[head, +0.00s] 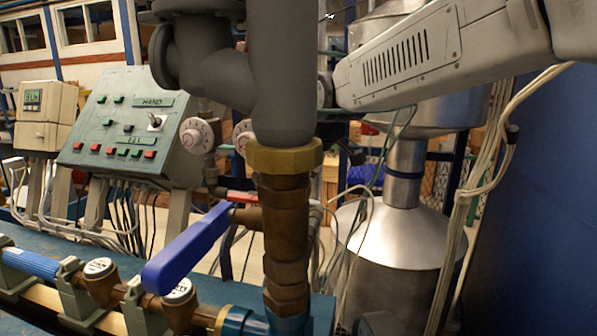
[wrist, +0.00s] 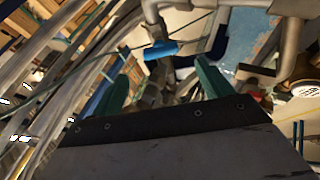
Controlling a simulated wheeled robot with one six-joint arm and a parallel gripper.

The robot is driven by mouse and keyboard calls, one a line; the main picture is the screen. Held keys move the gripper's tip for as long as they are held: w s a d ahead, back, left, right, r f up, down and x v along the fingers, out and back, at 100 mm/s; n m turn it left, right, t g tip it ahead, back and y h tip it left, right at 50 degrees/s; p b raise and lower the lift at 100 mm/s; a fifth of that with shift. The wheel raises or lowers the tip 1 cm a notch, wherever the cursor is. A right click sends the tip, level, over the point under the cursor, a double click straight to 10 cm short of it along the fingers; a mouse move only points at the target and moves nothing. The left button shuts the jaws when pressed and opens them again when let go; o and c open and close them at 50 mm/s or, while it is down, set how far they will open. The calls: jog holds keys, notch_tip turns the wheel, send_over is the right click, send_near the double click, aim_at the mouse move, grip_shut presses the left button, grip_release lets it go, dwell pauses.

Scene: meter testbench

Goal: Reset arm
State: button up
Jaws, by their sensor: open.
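My gripper (wrist: 161,78) shows in the wrist view as two green fingers standing apart on a dark mount. It is open, and nothing is held between the fingers. Beyond the fingers is a metal pipe with a short bright blue part (wrist: 161,50), apart from the fingers as far as I can tell. In the head view a pale vented arm link (head: 410,58), likely mine, crosses the upper right. My gripper does not show in the head view.
A dark grey pipe (head: 283,70) rises from a brass fitting (head: 284,155) at centre. A blue valve handle (head: 187,248) juts left. A green control box (head: 125,130) stands at left. A shiny metal vessel (head: 398,235) and hanging cables (head: 462,190) are at right.

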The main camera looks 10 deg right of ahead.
jog(key=s+d+f+m+g+h, duration=0.1)
jog(key=s+d+m, duration=0.4)
jog(key=s, duration=0.6)
jog(key=s+d+f+m+g, duration=0.3)
jog(key=s+d+f+m, duration=0.1)
jog(key=s, duration=0.8)
jog(key=s+d+f+m+g+h, duration=0.1)
jog(key=s+d+f+m, duration=0.3)
jog(key=s+d, duration=0.4)
jog(key=s+m, duration=0.1)
jog(key=s, duration=0.3)
jog(key=shift+s+d+f+m+g+h, duration=0.15)
jog(key=shift+d+f+m+g+h, duration=0.15)
jog(key=shift+f+g, duration=0.1)
